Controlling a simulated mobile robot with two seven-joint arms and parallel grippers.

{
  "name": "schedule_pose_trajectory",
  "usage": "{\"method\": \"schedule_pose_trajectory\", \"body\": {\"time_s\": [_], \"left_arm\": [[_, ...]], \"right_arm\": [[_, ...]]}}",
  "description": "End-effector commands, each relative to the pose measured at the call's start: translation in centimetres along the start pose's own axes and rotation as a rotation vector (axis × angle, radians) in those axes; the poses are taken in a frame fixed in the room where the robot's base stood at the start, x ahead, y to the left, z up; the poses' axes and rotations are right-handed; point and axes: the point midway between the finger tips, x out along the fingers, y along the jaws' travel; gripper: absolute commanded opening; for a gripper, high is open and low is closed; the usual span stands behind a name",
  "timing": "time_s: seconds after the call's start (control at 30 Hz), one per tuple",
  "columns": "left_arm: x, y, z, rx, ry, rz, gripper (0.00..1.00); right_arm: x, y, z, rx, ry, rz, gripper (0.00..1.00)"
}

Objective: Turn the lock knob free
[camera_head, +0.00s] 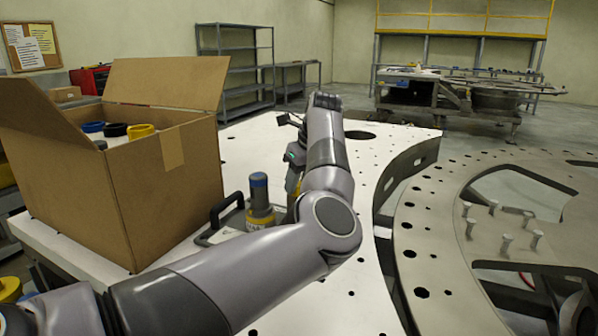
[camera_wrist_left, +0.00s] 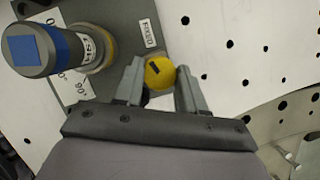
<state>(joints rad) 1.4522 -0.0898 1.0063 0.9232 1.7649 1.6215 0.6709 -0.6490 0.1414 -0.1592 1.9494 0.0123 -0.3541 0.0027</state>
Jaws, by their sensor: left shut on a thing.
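The yellow lock knob (camera_wrist_left: 159,72), with a dark mark on its face, sits on a grey plate (camera_wrist_left: 122,13) in the left wrist view. My left gripper (camera_wrist_left: 161,70) has its fingers on both sides of the knob and is shut on it. Beside it stands a grey post with a blue square top (camera_wrist_left: 36,48) and a yellowish collar; the post also shows in the head view (camera_head: 259,190). My right gripper is not in view.
An open cardboard box (camera_head: 165,185) with several coloured rolls stands left on the white perforated table (camera_head: 365,215). A black handle (camera_head: 226,208) rises from the plate's left side. A round perforated metal structure (camera_head: 435,240) with upright pegs lies right, across a gap.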

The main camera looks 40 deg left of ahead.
Motion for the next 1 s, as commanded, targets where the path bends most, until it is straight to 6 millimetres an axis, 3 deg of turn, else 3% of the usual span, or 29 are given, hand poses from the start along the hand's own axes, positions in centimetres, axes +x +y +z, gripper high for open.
{"method": "schedule_pose_trajectory", "body": {"time_s": [0.2, 0.5, 1.0], "left_arm": [[-0.4, -0.1, 0.2, -0.140, -0.001, 0.059, 0.09], [-0.2, -0.2, 0.1, -0.261, -0.001, 0.106, 0.09], [0.0, -0.2, 0.1, -0.291, -0.001, 0.118, 0.09]], "right_arm": [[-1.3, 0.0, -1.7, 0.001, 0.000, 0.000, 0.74], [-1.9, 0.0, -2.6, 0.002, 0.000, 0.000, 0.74], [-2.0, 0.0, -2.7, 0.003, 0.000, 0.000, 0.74]]}}
